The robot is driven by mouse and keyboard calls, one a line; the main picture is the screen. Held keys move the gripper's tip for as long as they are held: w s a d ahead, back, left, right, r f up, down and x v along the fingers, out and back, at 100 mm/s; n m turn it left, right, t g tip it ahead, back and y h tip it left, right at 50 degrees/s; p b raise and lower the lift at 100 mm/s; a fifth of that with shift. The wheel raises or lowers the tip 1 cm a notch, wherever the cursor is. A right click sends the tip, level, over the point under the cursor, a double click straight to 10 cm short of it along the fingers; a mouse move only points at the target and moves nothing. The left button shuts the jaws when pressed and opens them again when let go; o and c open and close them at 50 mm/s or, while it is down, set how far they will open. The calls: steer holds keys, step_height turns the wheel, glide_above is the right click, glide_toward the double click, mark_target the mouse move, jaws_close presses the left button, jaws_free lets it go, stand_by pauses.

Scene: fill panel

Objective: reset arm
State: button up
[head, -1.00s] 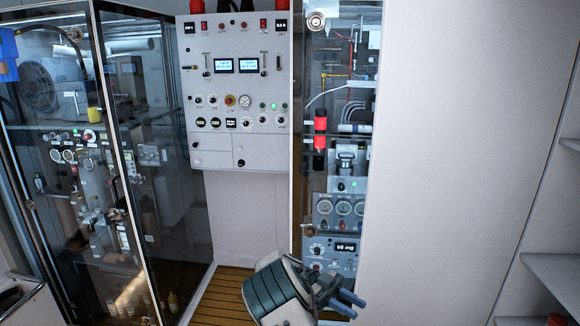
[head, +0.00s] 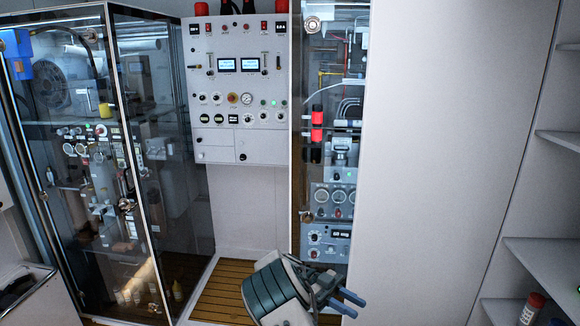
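My gripper (head: 349,303) is at the bottom centre of the head view, at the end of my grey and dark green arm. Its two blue fingers point to the right, with a visible gap between them and nothing in it. The arm is folded low, above the slatted wooden floor (head: 216,292) in the picture. The gripper appears in front of the lower part of the glass-fronted instrument column (head: 338,210) and is not seen touching anything.
A white control panel (head: 238,150) with two lit screens hangs at the back centre. Glass cabinets (head: 95,180) stand on the left. A plain white wall (head: 440,150) and shelves (head: 545,262) are on the right, with a red-capped bottle (head: 532,308) low down.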

steer(key=w+d+r+n+t+y+b, duration=0.1)
steer(key=w+d+r+n+t+b, duration=0.2)
steer(key=w+d+r+n+t, duration=1.25)
steer(key=s+a+r+n+t+y+b, duration=0.1)
steer(key=s+a+n+t+y, duration=0.1)
steer(key=s+a+t+y, duration=0.35)
steer(key=s+a+r+n+t+y, duration=0.1)
steer(key=s+a+t+y, duration=0.25)
steer(key=a+y, duration=0.4)
steer(key=s+a+f+n+g+y+b, duration=0.1)
steer(key=s+a+f+n+g+y, duration=0.2)
steer(key=s+a, duration=0.45)
steer(key=s+d+f+n+g+h, duration=0.1)
steer(key=s+d+f+n+g, duration=0.1)
steer(key=s, duration=0.9)
steer(key=s+d+f+n+g+h+b, duration=0.1)
steer(key=s+d+f+n+g+h, duration=0.1)
steer(key=s, duration=1)
step_height(320, 180, down, 4)
steer(key=shift+d+r+n+g, duration=0.15)
steer(key=shift+d+n+g, duration=0.3)
steer(key=shift+g, duration=0.5)
